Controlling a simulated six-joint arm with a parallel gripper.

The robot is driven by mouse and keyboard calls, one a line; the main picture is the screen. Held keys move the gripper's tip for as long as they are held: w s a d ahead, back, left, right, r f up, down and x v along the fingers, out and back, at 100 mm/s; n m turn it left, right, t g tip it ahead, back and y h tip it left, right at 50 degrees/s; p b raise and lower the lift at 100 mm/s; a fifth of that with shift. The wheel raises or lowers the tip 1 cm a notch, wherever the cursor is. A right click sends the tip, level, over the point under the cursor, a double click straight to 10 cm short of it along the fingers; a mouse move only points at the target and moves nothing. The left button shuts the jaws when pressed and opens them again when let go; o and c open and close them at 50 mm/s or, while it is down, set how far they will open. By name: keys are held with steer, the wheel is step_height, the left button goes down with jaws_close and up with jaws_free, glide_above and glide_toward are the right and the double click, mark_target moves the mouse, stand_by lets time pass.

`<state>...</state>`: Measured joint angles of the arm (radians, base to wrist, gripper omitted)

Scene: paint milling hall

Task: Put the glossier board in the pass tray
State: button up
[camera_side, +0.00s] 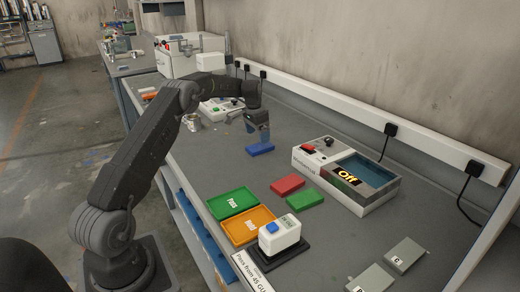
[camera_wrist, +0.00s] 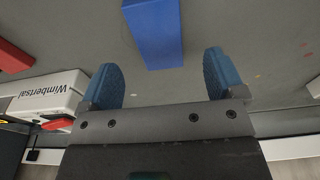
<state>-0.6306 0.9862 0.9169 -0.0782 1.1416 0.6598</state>
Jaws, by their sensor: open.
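Two grey boards lie on the bench at the lower right of the side view, one lettered C (camera_side: 404,257); the other (camera_side: 371,280) has a letter too small to read surely. Which is glossier I cannot tell. The green tray marked Pass (camera_side: 217,209) lies flat and empty at the bench's near edge. My gripper (camera_side: 257,128) is open and empty, just above a blue block (camera_side: 261,150), far from the boards. In the wrist view my gripper (camera_wrist: 160,75) has the blue block (camera_wrist: 153,35) ahead of and between its parted fingers, apart from them.
An orange tray (camera_side: 237,235) adjoins the green one. A white meter (camera_side: 287,237) with a blue button stands on a black base. Red (camera_side: 287,184) and green (camera_side: 305,198) blocks lie mid-bench. A sign (camera_side: 250,272) reads "Pass from 45 GU".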

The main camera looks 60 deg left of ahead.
mark_target(260, 146)
steer(key=f, duration=0.3)
steer(key=w+f, duration=0.1)
steer(key=f, duration=0.1)
steer(key=shift+d+f, duration=0.1)
steer(key=c, duration=1.1)
